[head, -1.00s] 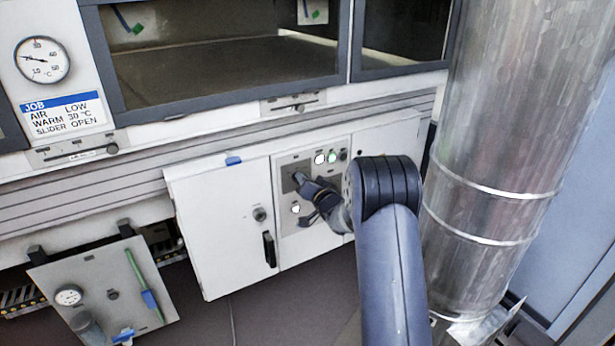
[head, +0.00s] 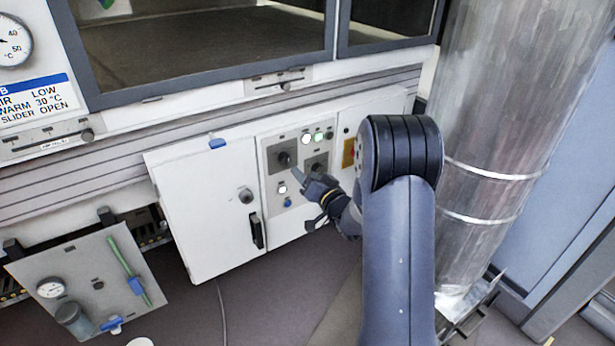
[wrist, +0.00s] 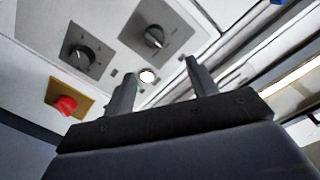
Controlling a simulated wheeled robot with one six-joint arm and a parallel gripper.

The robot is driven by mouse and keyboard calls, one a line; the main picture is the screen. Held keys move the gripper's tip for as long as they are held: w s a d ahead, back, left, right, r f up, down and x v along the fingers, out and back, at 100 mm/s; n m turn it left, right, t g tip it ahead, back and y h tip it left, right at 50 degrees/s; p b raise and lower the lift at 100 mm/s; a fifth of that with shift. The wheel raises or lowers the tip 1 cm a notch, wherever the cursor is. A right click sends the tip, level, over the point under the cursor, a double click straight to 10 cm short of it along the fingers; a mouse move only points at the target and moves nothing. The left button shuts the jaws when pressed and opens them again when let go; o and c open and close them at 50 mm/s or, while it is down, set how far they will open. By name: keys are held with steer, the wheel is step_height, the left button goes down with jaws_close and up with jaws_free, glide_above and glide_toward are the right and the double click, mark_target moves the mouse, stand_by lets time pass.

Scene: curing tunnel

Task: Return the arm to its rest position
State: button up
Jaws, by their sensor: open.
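My gripper (head: 308,184) is in front of the control panel (head: 270,183) of the white cabinet, open and empty. In the wrist view, its two fingers (wrist: 160,88) stand apart, with a lit white button (wrist: 147,76) seen between them. Two dark knobs show on the panel in that view, one at the left (wrist: 82,56) and one at the top (wrist: 154,37). A red knob on a yellow plate (wrist: 66,104) is at the lower left. My arm reaches forward from the bottom of the head view and hides part of the cabinet's right side.
A large metal duct (head: 500,150) stands close to the right of my arm. A white cabinet door (head: 205,210) is left of the panel. A grey gauge panel (head: 90,285) sits low at the left. Windows with dark frames (head: 200,75) run above. Floor is clear in front.

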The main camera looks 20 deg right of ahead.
mark_target(288, 161)
steer(key=shift+v, duration=1)
steer(key=shift+r, duration=0.1)
steer(key=x, duration=0.4)
steer(key=f+b+x, duration=0.1)
steer(key=x, duration=0.7)
steer(key=shift+w+a+f+b, duration=0.15)
steer(key=shift+f+b, duration=0.05)
steer(key=shift+b, duration=0.15)
